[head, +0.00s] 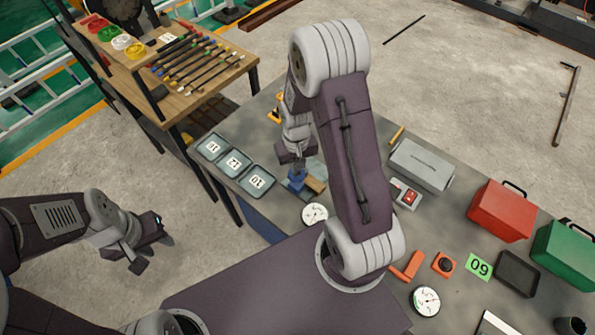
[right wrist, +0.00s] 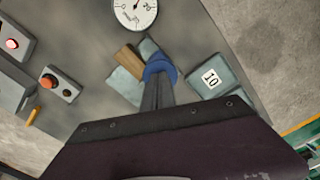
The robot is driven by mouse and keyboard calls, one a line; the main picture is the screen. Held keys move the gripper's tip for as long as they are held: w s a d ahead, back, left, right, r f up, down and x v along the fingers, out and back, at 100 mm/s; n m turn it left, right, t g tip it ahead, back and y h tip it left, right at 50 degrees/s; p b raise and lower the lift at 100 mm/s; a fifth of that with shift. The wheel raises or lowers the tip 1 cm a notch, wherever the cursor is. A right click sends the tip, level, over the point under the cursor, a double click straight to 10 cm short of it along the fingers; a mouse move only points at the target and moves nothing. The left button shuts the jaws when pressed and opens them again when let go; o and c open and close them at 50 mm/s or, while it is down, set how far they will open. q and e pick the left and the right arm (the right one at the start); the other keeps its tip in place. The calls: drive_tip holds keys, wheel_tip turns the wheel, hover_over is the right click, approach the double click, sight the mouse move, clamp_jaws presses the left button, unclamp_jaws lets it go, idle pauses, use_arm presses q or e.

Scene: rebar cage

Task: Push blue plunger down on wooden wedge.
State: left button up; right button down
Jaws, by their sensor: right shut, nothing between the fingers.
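The blue plunger (head: 295,184) stands on the grey table, and it also shows in the right wrist view (right wrist: 157,66). The wooden wedge (head: 316,185) lies right beside it, tan and flat, and shows left of the plunger in the right wrist view (right wrist: 129,61). My right gripper (head: 297,167) points down over the plunger. In the right wrist view its fingers (right wrist: 159,82) are together with nothing between them, and their tips overlap the blue part. Whether they touch it I cannot tell. My left gripper (head: 152,245) is open and empty, left of the table over the floor.
Several numbered grey trays (head: 235,163) lie left of the plunger. A round dial (head: 314,214) is close in front. A grey box (head: 422,166), a red switch box (head: 407,195) and a red case (head: 501,211) stand to the right. My right arm hides part of the table.

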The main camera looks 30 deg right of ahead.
wheel_tip(320, 180, up, 7)
drive_tip(key=p, duration=0.6)
drive_tip(key=shift+f, duration=0.25)
drive_tip(key=w+a+f+t+b, duration=0.1)
drive_tip(key=w+f+b, duration=0.1)
drive_tip(key=b, duration=0.4)
drive_tip(key=shift+a+f, duration=0.15)
drive_tip(key=s+a+f+n+b, duration=0.1)
drive_tip(key=s+a+f+b, duration=0.1)
drive_tip(key=s+b, duration=0.6)
drive_tip(key=shift+s+a, duration=0.75)
drive_tip(key=shift+s, duration=0.4)
